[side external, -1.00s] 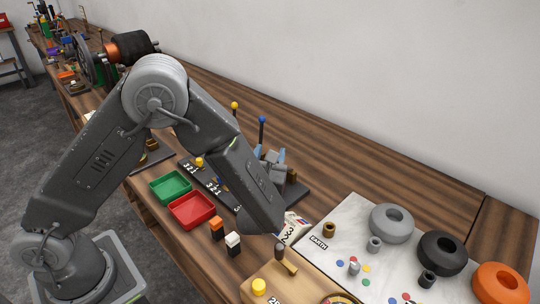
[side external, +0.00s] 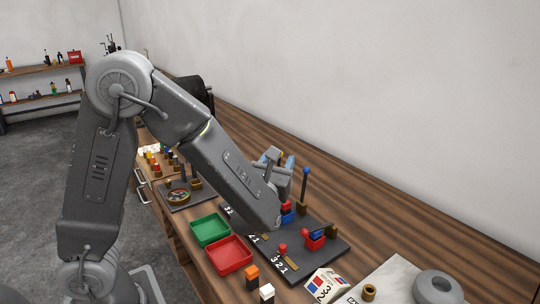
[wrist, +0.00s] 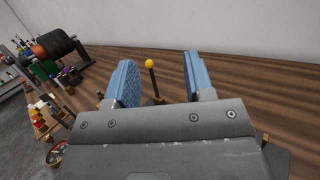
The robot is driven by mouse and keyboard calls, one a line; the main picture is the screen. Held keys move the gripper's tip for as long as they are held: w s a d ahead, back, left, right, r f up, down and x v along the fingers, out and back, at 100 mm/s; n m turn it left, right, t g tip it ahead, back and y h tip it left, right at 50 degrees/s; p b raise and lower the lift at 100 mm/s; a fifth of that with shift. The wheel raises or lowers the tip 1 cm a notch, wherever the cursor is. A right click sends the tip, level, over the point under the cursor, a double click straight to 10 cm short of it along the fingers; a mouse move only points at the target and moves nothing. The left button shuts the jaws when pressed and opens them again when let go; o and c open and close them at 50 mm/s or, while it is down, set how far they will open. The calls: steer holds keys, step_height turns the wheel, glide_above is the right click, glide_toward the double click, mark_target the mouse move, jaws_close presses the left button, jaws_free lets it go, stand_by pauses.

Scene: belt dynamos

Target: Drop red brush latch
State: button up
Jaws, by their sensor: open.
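My gripper (side external: 280,160) is open, its two blue-padded fingers pointing up and away over the dark board (side external: 322,262). In the wrist view the gap between the fingers (wrist: 158,66) is empty; a lever with a yellow knob (wrist: 149,63) stands beyond it. On the board, a red block with a blue piece (side external: 316,243) and a small red knob (side external: 283,247) sit right of my arm. More red and blue parts (side external: 287,209) show just below the gripper, partly hidden. I cannot tell which red part is the brush latch. A blue-knobbed lever (side external: 304,172) stands upright right of the fingers.
A green tray (side external: 210,230) and a red tray (side external: 230,255) stand left of the board. Orange (side external: 252,277) and white (side external: 266,292) capped blocks and cards (side external: 325,285) are at the front. A grey ring (side external: 438,288) lies at right. Bare bench runs along the wall.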

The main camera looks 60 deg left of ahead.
steer(key=shift+s+a+r, duration=0.25)
steer(key=shift+a+r, duration=0.1)
steer(key=shift+a, duration=0.2)
steer(key=shift+s+a+r, duration=0.25)
steer(key=shift+a+r, duration=0.1)
steer(key=shift+a, duration=0.15)
steer(key=shift+r, duration=0.15)
step_height(320, 180, up, 5)
steer(key=n+g+y, duration=0.2)
steer(key=n+g, duration=0.9)
steer(key=n, duration=0.5)
glide_above(306, 235)
steer(key=s+d, duration=0.2)
steer(key=d, duration=0.2)
step_height(306, 235, down, 20)
steer(key=shift+r, duration=0.15)
steer(key=shift+w+a+f, duration=0.1)
steer(key=shift+a+f, duration=0.05)
steer(key=shift+f, duration=0.05)
steer(key=shift+x, duration=3.55)
